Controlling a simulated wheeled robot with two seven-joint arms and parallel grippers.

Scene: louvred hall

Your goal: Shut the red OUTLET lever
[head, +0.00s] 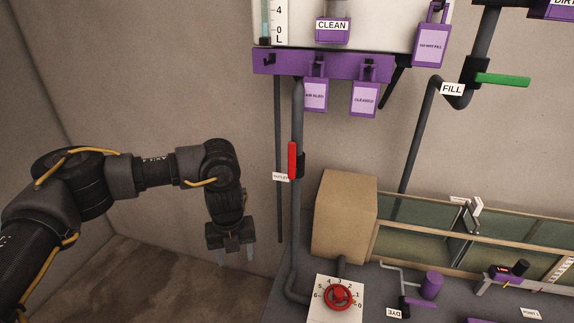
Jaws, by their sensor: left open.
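The red lever (292,160) is on a dark vertical pipe (297,220) in the middle of the head view. It stands upright, in line with the pipe. A small white label (281,177), too small to read surely, sits at its lower left. My left gripper (236,255) hangs with its fingers pointing down, left of the pipe and lower in the picture than the lever. It is open and empty, apart from the lever. My right gripper is not in view.
A tan box (345,217) stands right of the pipe, with a red dial (339,296) in front. A green lever (503,80) sticks out sideways by the FILL label (452,89). Purple tags (315,95) hang above the red lever. The wall left of the pipe is bare.

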